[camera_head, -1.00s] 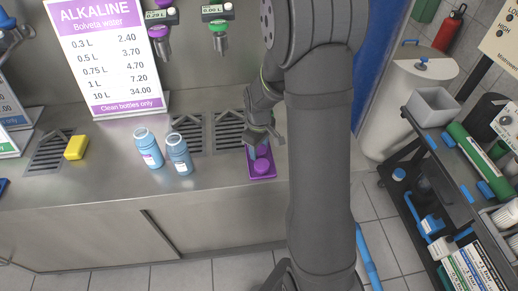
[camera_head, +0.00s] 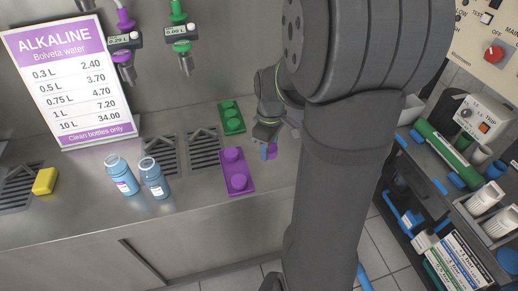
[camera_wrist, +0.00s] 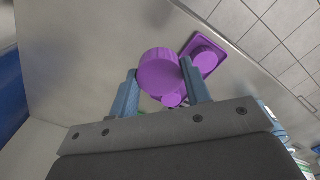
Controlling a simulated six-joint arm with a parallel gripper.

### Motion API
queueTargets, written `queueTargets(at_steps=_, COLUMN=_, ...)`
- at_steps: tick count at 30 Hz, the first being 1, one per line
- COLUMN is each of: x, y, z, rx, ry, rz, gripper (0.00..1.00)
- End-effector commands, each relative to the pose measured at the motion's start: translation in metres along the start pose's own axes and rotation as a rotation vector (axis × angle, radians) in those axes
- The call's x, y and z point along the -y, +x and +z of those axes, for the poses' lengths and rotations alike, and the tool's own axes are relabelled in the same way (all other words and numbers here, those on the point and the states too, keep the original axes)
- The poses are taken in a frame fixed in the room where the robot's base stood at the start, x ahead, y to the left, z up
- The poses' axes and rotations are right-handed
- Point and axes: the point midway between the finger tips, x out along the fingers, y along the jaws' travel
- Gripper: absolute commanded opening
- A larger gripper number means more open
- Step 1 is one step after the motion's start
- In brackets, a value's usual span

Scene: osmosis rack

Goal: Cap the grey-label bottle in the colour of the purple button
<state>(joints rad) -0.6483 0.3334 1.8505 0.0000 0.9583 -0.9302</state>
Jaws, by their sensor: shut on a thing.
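My gripper (camera_head: 267,147) is shut on a purple cap (camera_wrist: 158,72), which sits between its two fingers in the wrist view. In the head view it hangs right of the purple tray (camera_head: 247,169), apart from it; only a little of the held cap shows. Two bluish bottles stand upright on the counter, left of the tray. The right bottle (camera_head: 154,178) has a small whitish-grey label; the left bottle (camera_head: 120,174) has a white and purple label. Both tops look uncapped. I cannot make out a purple button for certain.
The purple tray holds other purple caps (camera_head: 238,182). A green tray (camera_head: 231,117) with green caps lies behind it. Purple (camera_head: 122,57) and green (camera_head: 184,60) taps hang above drain grates.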

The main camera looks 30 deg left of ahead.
Motion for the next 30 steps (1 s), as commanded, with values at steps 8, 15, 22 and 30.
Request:
queueTargets(at_steps=8, x=0.023, y=-0.024, z=-0.069, rx=-0.002, ry=-0.12, rz=0.002, gripper=0.23)
queueTargets(at_steps=15, x=0.072, y=-0.052, z=-0.149, rx=-0.003, ry=-0.259, rz=0.001, gripper=0.23)
queueTargets(at_steps=22, x=0.137, y=-0.08, z=-0.214, rx=-0.002, ry=-0.39, rz=0.0, gripper=0.23)
queueTargets(at_steps=30, x=0.202, y=-0.104, z=-0.257, rx=-0.001, ry=-0.493, rz=-0.002, gripper=0.23)
